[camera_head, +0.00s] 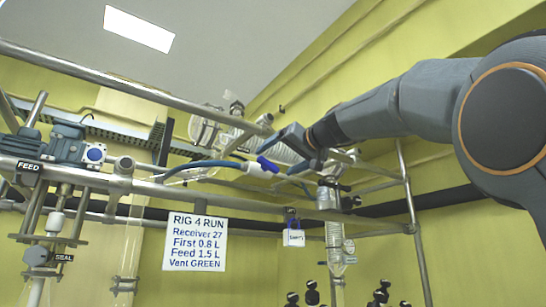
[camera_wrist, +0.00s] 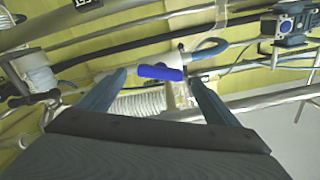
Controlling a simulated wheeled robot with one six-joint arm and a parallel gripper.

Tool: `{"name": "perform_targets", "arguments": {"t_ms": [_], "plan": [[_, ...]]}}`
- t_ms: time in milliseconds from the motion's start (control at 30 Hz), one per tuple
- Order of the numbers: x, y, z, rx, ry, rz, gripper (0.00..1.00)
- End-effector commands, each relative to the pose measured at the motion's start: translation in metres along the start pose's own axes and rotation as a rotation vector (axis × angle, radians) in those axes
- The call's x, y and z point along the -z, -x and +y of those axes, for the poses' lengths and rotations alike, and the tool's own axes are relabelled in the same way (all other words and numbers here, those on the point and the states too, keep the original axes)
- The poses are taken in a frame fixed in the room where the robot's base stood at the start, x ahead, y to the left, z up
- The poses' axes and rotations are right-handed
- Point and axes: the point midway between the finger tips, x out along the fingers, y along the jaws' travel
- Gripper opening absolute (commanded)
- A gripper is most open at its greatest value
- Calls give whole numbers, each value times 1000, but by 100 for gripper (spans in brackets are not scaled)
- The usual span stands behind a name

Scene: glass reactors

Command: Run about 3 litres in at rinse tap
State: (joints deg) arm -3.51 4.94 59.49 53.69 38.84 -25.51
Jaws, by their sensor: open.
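A tap with a blue lever handle (camera_head: 267,164) and a white body (camera_head: 255,170) sits on a blue hose line beside the upper rail. I see no label naming it as the rinse tap. My gripper (camera_head: 278,158) is open close to this handle. In the wrist view the blue handle (camera_wrist: 160,73) lies crosswise between the tips of my open gripper (camera_wrist: 157,77), with gaps on both sides. I cannot tell whether a finger touches it. No liquid level or litre reading is legible.
A metal rail (camera_head: 150,188) runs beneath the tap. A sign (camera_head: 195,242) reads "RIG 4 RUN", "Feed 1.5 L". A motor (camera_head: 60,143) marked FEED is at left.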

Motion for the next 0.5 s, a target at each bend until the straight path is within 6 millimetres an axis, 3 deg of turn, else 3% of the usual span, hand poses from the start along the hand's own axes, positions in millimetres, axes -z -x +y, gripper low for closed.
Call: {"name": "perform_targets", "arguments": {"t_ms": [200, 500], "plan": [[0, -23, -1, 1, -1, -3, 84], [-2, -29, -2, 2, 0, -2, 84]]}}
